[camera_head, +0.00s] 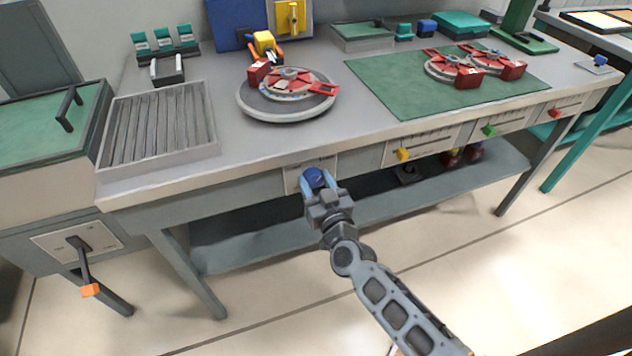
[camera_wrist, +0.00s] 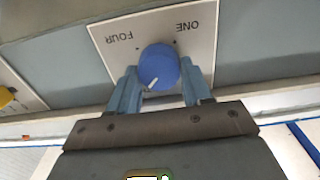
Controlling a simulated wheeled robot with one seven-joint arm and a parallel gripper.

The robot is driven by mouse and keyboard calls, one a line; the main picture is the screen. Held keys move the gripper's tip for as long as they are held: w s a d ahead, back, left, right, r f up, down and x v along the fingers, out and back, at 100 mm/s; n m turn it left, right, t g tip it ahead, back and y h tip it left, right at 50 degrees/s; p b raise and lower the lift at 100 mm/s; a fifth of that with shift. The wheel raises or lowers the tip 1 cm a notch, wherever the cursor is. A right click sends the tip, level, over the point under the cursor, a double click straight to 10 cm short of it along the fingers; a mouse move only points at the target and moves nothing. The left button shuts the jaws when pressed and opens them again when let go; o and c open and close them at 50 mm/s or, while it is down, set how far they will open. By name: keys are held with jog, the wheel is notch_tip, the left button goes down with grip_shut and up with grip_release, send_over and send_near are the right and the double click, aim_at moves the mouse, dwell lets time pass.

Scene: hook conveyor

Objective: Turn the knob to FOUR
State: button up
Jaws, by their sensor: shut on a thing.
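The blue knob (camera_head: 313,175) sits on a pale plate (camera_head: 290,182) on the front face of the workbench. In the wrist view the knob (camera_wrist: 160,64) has a white pointer mark on its lower left side. The plate (camera_wrist: 190,22) reads upside down there, with FOUR at upper left of the knob and ONE at upper right. My gripper (camera_head: 316,184) has its two bluish fingers on either side of the knob, shut on it; the wrist view shows the fingers (camera_wrist: 159,78) too. The lower part of the plate is hidden behind my gripper.
Yellow (camera_head: 403,154), green (camera_head: 489,130) and red (camera_head: 556,112) controls sit further right along the bench front. A lever with an orange end (camera_head: 90,290) hangs at left. A round turntable (camera_head: 270,112) stands on the bench above. The floor before the bench is clear.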

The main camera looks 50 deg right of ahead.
jog(key=shift+m, duration=0.3)
jog(key=m, duration=0.3)
jog(key=shift+m, duration=0.4)
jog(key=m, duration=0.4)
jog(key=shift+s+d+f+m, duration=0.1)
jog(key=shift+s+f+m, duration=0.05)
jog(key=shift+m, duration=0.15)
jog(key=m+b, duration=0.1)
jog(key=m, duration=0.3)
jog(key=shift+f+m+b, duration=0.1)
jog(key=shift+m+b, duration=0.2)
jog(key=m+b, duration=0.1)
jog(key=m, duration=0.3)
jog(key=shift+d, duration=0.1)
jog(key=shift+f+m, duration=0.1)
jog(key=shift+m, duration=0.2)
jog(key=o, duration=1)
jog(key=shift+o, duration=0.2)
jog(key=shift+s, duration=0.1)
